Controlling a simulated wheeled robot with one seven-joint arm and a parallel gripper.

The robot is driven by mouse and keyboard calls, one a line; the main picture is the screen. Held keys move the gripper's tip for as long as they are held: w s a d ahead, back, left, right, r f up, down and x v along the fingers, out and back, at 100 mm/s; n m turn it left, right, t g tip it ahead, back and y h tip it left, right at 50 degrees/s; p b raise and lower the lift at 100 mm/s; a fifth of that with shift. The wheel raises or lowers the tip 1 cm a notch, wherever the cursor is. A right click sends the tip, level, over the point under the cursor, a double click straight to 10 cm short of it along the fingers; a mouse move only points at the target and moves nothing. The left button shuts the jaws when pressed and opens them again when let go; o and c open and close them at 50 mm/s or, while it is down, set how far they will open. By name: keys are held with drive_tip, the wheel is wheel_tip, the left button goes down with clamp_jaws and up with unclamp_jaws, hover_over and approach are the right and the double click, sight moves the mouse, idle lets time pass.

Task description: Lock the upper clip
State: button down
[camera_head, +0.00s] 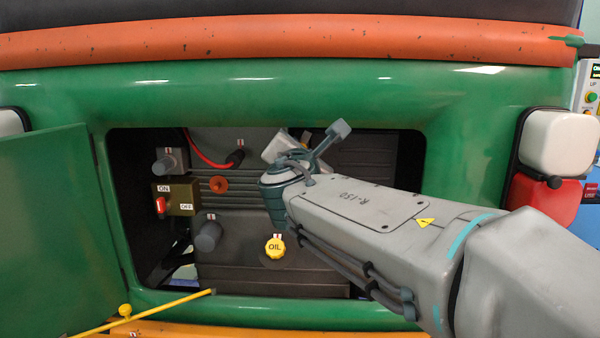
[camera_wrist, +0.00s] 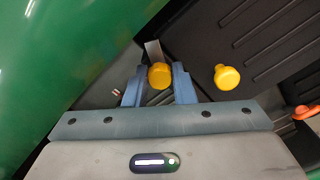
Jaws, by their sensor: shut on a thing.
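In the wrist view the two blue fingers of my gripper (camera_wrist: 159,82) stand on either side of a yellow round knob (camera_wrist: 160,76) and are shut on it. A narrow grey metal strip (camera_wrist: 153,50) shows just beyond the knob; it looks like part of a clip. A second yellow knob (camera_wrist: 227,76) stands apart to the right, outside the fingers. In the head view my arm reaches into the upper part of the open engine bay. My fingertips and the held knob are hidden there behind my wrist, and whether the clip is locked cannot be told.
The green body panel (camera_head: 270,85) frames the bay; its open door (camera_head: 50,230) hangs at left. A yellow rod (camera_head: 165,305) crosses the lower left. Bay edges lie close around my arm.

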drive_tip(key=shift+f+m+b, duration=0.15)
drive_tip(key=shift+m+b, duration=6.15)
drive_tip(key=shift+b, duration=0.25)
drive_tip(key=c, duration=1.2)
unclamp_jaws()
